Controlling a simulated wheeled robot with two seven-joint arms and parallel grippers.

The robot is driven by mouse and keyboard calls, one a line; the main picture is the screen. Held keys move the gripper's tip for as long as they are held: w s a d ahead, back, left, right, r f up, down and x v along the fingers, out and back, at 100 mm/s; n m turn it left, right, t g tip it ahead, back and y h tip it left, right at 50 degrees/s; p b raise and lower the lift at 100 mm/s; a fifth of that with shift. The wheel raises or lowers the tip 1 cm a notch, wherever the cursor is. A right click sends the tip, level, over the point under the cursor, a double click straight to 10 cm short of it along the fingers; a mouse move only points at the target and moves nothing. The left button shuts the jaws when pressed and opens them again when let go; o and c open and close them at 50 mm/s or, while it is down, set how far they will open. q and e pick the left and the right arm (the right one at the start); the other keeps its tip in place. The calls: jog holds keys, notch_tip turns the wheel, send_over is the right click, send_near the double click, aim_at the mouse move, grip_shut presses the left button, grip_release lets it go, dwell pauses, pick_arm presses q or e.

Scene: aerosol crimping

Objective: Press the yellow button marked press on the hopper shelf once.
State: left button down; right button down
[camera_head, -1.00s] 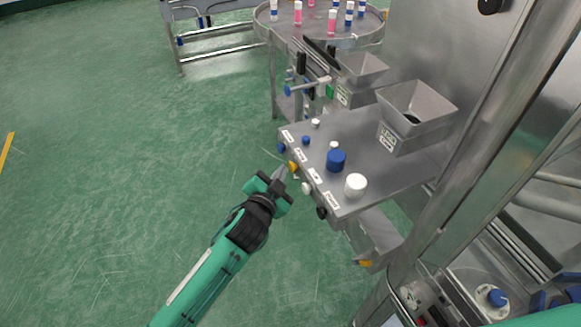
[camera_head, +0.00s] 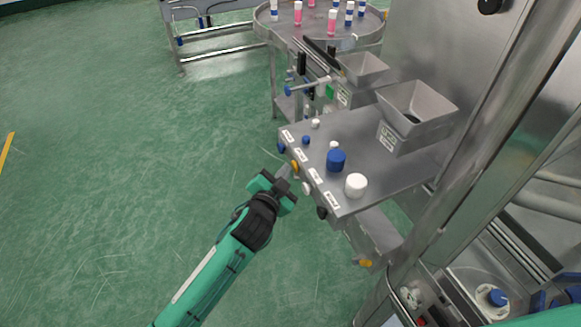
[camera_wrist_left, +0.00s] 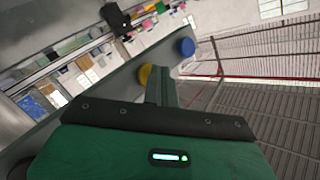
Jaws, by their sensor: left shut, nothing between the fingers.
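The yellow button (camera_head: 295,166) sits on the front face of the grey hopper shelf (camera_head: 390,178), in a row with blue, white and black buttons. It also shows in the left wrist view (camera_wrist_left: 144,75), just left of my fingertips, partly hidden by them. My left gripper (camera_head: 284,171) is shut and empty, with its tips right at the shelf front by the yellow button. I cannot tell whether they touch it. My right gripper is not in view.
A blue button (camera_head: 281,148) is left of the yellow one, a white button (camera_head: 307,188) right of it. Metal hoppers (camera_head: 416,108) rise behind. Green floor left of the shelf is clear.

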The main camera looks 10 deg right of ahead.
pick_arm(q)
jog(key=shift+s+a+p, duration=0.3)
jog(key=shift+a+p, duration=0.15)
jog(key=shift+a, duration=0.45)
jog(key=a, duration=0.1)
jog(key=s+a+p, duration=0.1)
jog(key=a, duration=0.2)
jog(key=shift+s+a+p, duration=0.3)
jog(key=shift+a+p, duration=0.05)
jog(key=shift+f, duration=0.1)
dwell(0.4)
